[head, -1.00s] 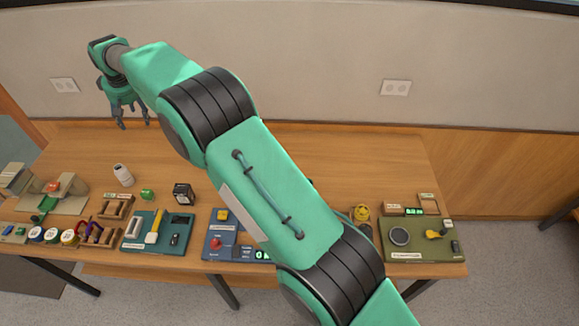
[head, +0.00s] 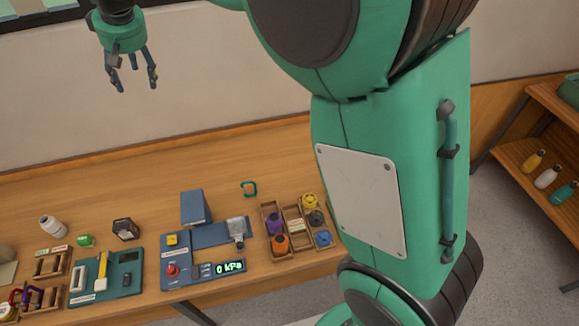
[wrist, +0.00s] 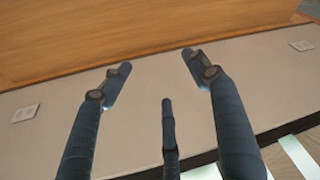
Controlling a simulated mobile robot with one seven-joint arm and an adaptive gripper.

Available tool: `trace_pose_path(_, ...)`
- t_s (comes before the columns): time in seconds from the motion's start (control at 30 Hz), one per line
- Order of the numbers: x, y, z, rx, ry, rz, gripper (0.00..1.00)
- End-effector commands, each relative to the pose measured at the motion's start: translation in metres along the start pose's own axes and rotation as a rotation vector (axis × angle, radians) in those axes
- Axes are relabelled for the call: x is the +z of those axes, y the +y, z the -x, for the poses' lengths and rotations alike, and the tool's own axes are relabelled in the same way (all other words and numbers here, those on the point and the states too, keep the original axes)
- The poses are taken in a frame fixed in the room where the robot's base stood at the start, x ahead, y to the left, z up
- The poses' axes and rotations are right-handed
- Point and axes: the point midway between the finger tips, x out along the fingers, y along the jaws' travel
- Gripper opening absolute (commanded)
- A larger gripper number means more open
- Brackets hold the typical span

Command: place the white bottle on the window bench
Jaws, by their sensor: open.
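Another whitish bottle (head: 547,177) lies on a shelf at the far right, between a yellow and a teal one. My gripper (head: 133,83) is open and empty, high in front of the wall at upper left, well above the table. The wrist view shows its spread fingers (wrist: 160,72) with nothing between them and no bottle. I cannot tell which surface is the window bench; part of a window (head: 60,12) shows at top left.
The wooden table (head: 150,185) has a clear back strip. Its front holds a teal tool board (head: 105,275), a blue gauge panel (head: 205,262) reading 0 kPa, and a wooden rack (head: 292,232) of coloured items. A wooden shelf unit (head: 520,125) stands right.

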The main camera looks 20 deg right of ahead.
Motion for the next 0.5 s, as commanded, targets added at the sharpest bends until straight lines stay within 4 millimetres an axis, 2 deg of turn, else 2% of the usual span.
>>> trace_pose_path(0.03, 0.013, 0.012, 0.015, 0.007, 0.005, -0.018, 0.61)
trace_pose_path(0.2, 0.059, 0.047, 0.053, 0.029, 0.013, -0.075, 0.61)
trace_pose_path(0.5, 0.149, 0.092, 0.111, 0.069, 0.030, -0.174, 0.61)
